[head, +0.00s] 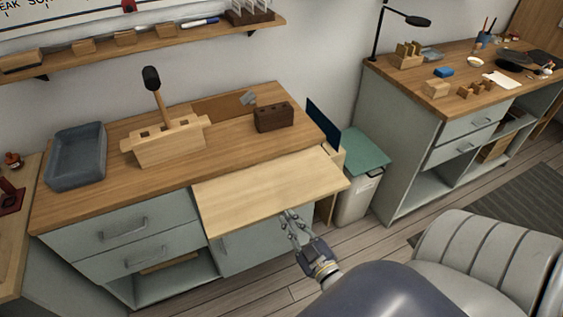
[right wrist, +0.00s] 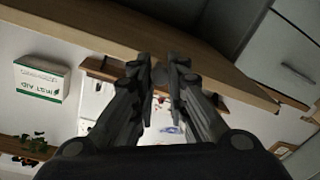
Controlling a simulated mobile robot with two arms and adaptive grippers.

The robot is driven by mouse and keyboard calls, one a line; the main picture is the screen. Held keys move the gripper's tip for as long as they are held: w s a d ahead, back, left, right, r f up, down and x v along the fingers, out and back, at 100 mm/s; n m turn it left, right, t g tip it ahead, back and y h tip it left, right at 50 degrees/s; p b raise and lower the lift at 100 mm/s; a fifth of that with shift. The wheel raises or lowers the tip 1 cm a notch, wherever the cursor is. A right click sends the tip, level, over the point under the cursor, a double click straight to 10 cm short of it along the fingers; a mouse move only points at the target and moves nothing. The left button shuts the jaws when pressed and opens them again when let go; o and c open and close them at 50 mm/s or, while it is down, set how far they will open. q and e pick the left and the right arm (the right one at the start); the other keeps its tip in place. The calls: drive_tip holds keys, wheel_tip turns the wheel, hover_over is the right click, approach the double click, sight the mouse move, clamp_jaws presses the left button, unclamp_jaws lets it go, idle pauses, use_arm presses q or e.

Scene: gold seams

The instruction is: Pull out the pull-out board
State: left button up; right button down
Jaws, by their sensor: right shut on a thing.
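The pull-out board (head: 268,192) is a pale wooden panel that sticks out from under the top of the left wooden workbench (head: 85,198), above its grey-green front. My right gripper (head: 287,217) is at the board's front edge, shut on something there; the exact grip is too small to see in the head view. In the right wrist view the two fingers (right wrist: 163,72) stand close together against the board's wooden edge (right wrist: 125,40). My left gripper is not in view.
On the workbench are a grey tray (head: 76,157), a wooden block with a mallet (head: 165,143) and a dark holed block (head: 273,116). A bin with a green lid (head: 362,160) stands right of the board. A grey padded seat (head: 490,255) is at lower right.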

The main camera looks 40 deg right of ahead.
drive_tip(key=shift+s+a, duration=0.25)
drive_tip(key=shift+s, duration=0.75)
drive_tip(key=shift+s+a, duration=0.25)
drive_tip(key=shift+s, duration=0.7)
drive_tip(key=c, duration=1.5)
unclamp_jaws()
drive_tip(key=shift+c, duration=0.2)
drive_tip(key=s+a, duration=0.1)
drive_tip(key=s, duration=1)
drive_tip(key=shift+s+a, duration=0.4)
drive_tip(key=shift+f, duration=0.1)
